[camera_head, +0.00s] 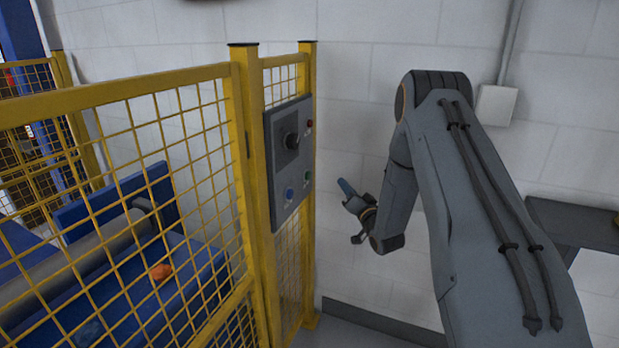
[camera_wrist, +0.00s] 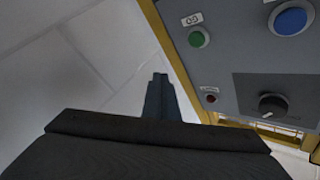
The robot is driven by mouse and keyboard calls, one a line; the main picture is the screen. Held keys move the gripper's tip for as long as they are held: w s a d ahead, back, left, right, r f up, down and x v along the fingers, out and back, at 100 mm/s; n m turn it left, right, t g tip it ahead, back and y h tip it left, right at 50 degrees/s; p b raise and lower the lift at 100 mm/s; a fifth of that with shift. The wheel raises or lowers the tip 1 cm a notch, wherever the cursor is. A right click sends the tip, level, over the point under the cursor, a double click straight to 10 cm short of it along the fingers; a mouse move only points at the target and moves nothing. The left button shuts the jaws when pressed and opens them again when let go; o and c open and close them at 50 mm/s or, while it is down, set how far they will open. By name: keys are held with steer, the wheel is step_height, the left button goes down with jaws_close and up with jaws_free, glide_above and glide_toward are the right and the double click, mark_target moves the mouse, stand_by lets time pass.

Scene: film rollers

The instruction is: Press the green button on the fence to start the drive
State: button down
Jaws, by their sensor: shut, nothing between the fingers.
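The green button (camera_head: 307,176) is at the lower right of the grey control panel (camera_head: 278,178) on the yellow fence. In the wrist view the green button (camera_wrist: 197,39) is clear, beside a small white label. My gripper (camera_head: 345,186) is shut and empty, to the right of the panel and apart from it. In the wrist view the closed fingertips (camera_wrist: 160,80) show against the white wall, left of the panel edge and below the green button in the picture.
The panel also carries a blue button (camera_head: 290,193), a black knob (camera_head: 291,141) and a small red button (camera_head: 309,124). Behind the yellow mesh fence (camera_head: 130,95) lies a grey roller (camera_head: 75,255) on a blue machine. A dark table (camera_head: 575,222) stands at right.

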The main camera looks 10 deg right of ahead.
steer(key=w+a+b, duration=0.2)
steer(key=w+a, duration=0.3)
steer(key=a, duration=0.2)
stand_by(0.4)
steer(key=shift+w+a, duration=0.1)
steer(key=shift+w, duration=0.05)
stand_by(1.7)
steer(key=shift+w+a, duration=0.2)
steer(key=shift+a, duration=0.1)
steer(key=shift+w+a+b, duration=0.25)
steer(key=shift+a+b, duration=0.15)
steer(key=shift+b, duration=0.05)
stand_by(1.0)
steer(key=shift+d, duration=0.1)
steer(key=shift+s+d, duration=0.5)
steer(key=shift+d, duration=0.1)
steer(key=s+d, duration=0.1)
steer(key=d, duration=0.1)
steer(key=s+d+p, duration=0.1)
steer(key=s+d, duration=0.1)
stand_by(0.6)
